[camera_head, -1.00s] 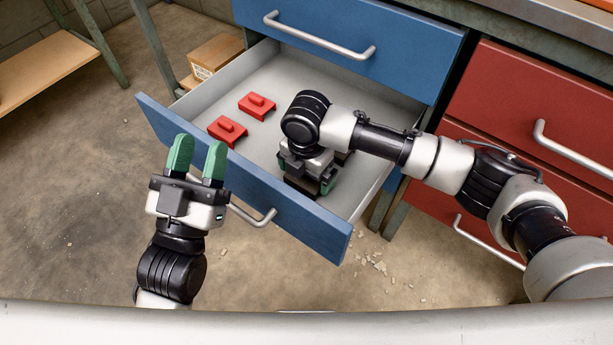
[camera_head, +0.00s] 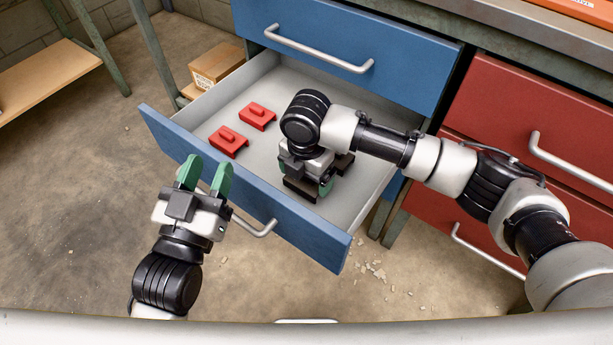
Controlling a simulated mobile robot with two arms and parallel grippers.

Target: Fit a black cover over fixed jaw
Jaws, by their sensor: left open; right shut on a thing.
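My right gripper (camera_head: 306,178) points down inside the open blue drawer. It is shut on a black cover (camera_head: 300,189), which shows partly below its fingers; the gripper and wrist hide the rest. A second black cover (camera_head: 346,162) lies in the drawer just behind and to the right, partly hidden by the gripper. My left gripper (camera_head: 206,177) is open and empty, in front of the drawer's left front panel, with its green fingers pointing up in the picture. The fixed jaw is not in view.
Two red covers (camera_head: 228,142) (camera_head: 257,116) lie in the left of the blue drawer (camera_head: 290,236). A closed blue drawer (camera_head: 400,45) is above it, and red drawers (camera_head: 555,110) stand at the right. A cardboard box (camera_head: 216,62) sits behind on the left.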

